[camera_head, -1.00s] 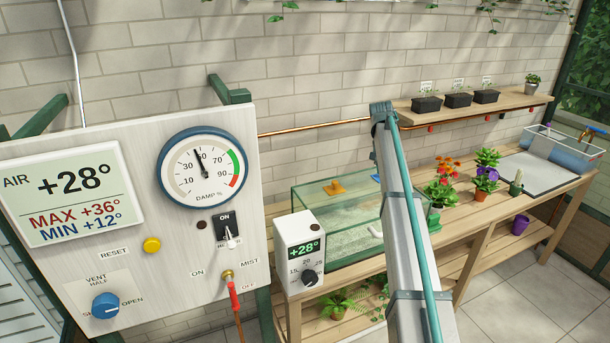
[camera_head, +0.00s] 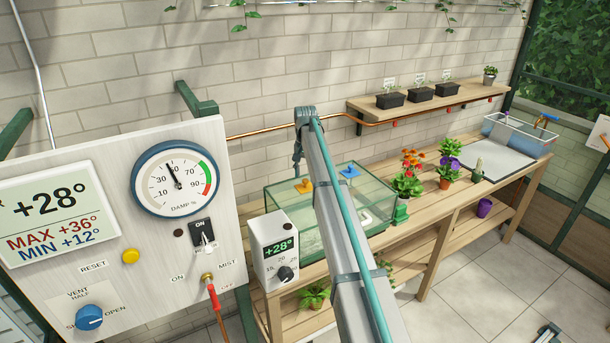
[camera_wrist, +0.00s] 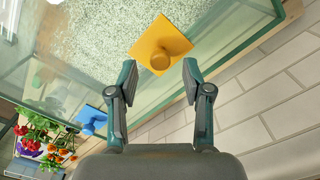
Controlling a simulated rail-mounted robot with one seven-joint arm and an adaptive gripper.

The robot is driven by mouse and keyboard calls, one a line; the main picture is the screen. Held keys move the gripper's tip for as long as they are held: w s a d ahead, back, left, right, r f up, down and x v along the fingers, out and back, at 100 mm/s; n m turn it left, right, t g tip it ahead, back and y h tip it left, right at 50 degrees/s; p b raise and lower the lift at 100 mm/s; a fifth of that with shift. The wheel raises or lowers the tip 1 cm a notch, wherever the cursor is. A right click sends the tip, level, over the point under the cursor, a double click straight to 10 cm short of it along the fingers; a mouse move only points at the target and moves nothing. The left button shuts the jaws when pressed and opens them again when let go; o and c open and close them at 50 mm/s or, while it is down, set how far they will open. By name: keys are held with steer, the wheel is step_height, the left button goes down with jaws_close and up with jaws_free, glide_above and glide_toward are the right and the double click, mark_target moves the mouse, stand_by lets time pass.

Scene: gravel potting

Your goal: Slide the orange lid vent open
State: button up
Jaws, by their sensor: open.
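The orange lid vent (camera_head: 304,186) is a square plate with a round knob, set on the clear lid of the glass tank (camera_head: 380,215). In the wrist view the orange vent (camera_wrist: 160,45) lies just beyond my gripper (camera_wrist: 155,80). My gripper's two fingers are open and spread apart, one on either side below the orange plate, with nothing between them. I cannot tell whether they touch it. A blue lid vent (camera_head: 348,171) sits on the same lid; it also shows in the wrist view (camera_wrist: 91,118).
Potted flowers (camera_head: 408,175) stand to the right of the tank on the wooden bench (camera_head: 440,207). A white thermostat box (camera_head: 272,245) stands at the tank's front left. A brick wall (camera_wrist: 260,120) is close behind the tank. A control panel (camera_head: 120,235) fills the left.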

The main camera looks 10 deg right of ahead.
mark_target(305, 184)
steer(key=shift+f, duration=1.2)
jaws_close()
